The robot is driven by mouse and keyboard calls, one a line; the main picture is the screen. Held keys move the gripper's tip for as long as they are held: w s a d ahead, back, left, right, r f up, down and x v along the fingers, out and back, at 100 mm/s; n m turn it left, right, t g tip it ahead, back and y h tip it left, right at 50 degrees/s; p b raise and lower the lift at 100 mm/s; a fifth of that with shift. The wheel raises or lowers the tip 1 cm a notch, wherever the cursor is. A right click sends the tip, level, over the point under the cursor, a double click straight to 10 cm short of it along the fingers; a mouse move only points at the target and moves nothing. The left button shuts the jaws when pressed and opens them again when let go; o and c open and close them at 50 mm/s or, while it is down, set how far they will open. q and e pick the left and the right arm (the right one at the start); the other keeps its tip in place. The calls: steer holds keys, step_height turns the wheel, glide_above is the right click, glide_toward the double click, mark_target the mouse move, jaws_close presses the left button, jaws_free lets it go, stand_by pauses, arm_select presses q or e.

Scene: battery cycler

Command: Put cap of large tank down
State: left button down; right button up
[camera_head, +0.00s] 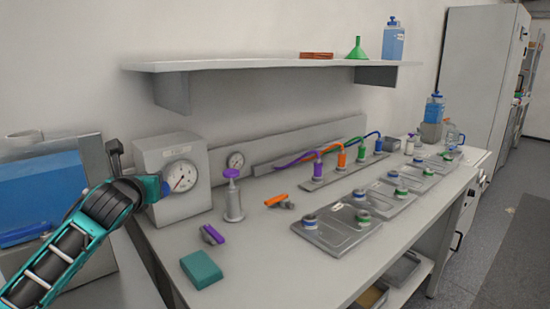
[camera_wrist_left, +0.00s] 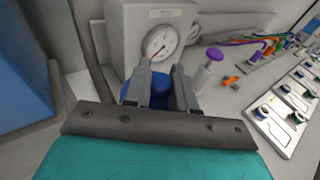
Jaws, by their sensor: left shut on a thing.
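My left gripper (camera_head: 160,186) is at the left end of the bench, in front of the gauge box. In the left wrist view its two grey fingers (camera_wrist_left: 162,72) are shut on a blue cap (camera_wrist_left: 159,84). My right gripper is in neither view.
A grey gauge box (camera_head: 172,155) stands close behind the gripper. A purple-topped pump bottle (camera_head: 233,200), a purple-handled clamp (camera_head: 211,235), an orange-handled clamp (camera_head: 277,200) and a teal box (camera_head: 201,270) are on the bench (camera_head: 275,270). Metal trays (camera_head: 338,238) lie to the right. The front middle is clear.

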arm_select(q)
steer(key=s+d+f+m+h, duration=0.1)
steer(key=s+d+f+h, duration=0.1)
steer(key=s+d+f, duration=0.75)
steer(key=s+f, duration=0.3)
steer(key=s, duration=1.2)
steer(key=shift+a+f, duration=0.2)
steer(key=shift+a, duration=0.15)
steer(key=shift+d, duration=0.15)
